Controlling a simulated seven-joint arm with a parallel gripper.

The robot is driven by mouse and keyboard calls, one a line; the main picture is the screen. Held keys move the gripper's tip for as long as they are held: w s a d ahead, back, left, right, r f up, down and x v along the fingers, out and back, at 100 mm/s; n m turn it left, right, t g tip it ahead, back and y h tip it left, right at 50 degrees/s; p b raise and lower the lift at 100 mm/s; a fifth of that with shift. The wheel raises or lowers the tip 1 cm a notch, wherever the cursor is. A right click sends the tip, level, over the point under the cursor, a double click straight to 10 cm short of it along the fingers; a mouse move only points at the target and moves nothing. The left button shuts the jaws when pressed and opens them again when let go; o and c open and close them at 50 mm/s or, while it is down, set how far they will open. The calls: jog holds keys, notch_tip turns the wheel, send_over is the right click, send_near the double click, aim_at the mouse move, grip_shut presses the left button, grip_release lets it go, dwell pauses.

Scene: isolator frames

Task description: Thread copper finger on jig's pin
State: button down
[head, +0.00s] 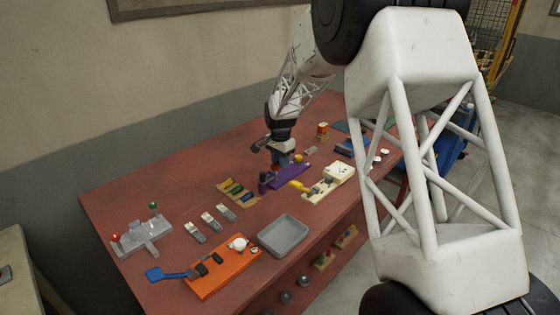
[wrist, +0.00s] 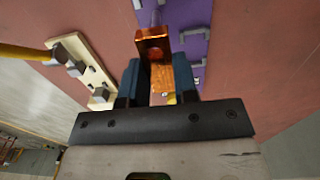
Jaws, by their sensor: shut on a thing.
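The copper finger (wrist: 155,44) is an orange metal bracket with an upright plate, a round hole and a flat leg. My gripper (wrist: 157,72) is shut on its leg between two blue fingers in the wrist view. The purple jig (wrist: 194,42) lies beyond and to the right of the copper finger, with grey brackets on it. A pale purple pin-like post (wrist: 156,17) shows just above the plate. I cannot tell whether the plate touches it. In the head view my gripper (head: 281,160) is over the purple jig (head: 290,176), and the copper finger is hard to make out.
A cream block with a yellow-handled part (wrist: 85,68) is left of the jig in the wrist view. On the red table (head: 180,168) stand a grey tray (head: 284,235), an orange board (head: 222,280), a tan rack (head: 238,193) and grey clips (head: 212,221).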

aim_at(280, 179)
jog(key=shift+f, duration=2.95)
dwell(0.6)
jog(key=c, duration=0.9)
grip_release()
jog(key=shift+r, duration=0.15)
jog(key=shift+o, duration=0.3)
jog(key=shift+w+r, duration=0.1)
jog(key=shift+r, duration=0.45)
jog(key=shift+o, duration=0.2)
notch_tip(280, 179, up, 6)
jog(key=shift+r, duration=0.2)
jog(key=shift+s+d, duration=0.1)
jog(key=shift+s, duration=0.1)
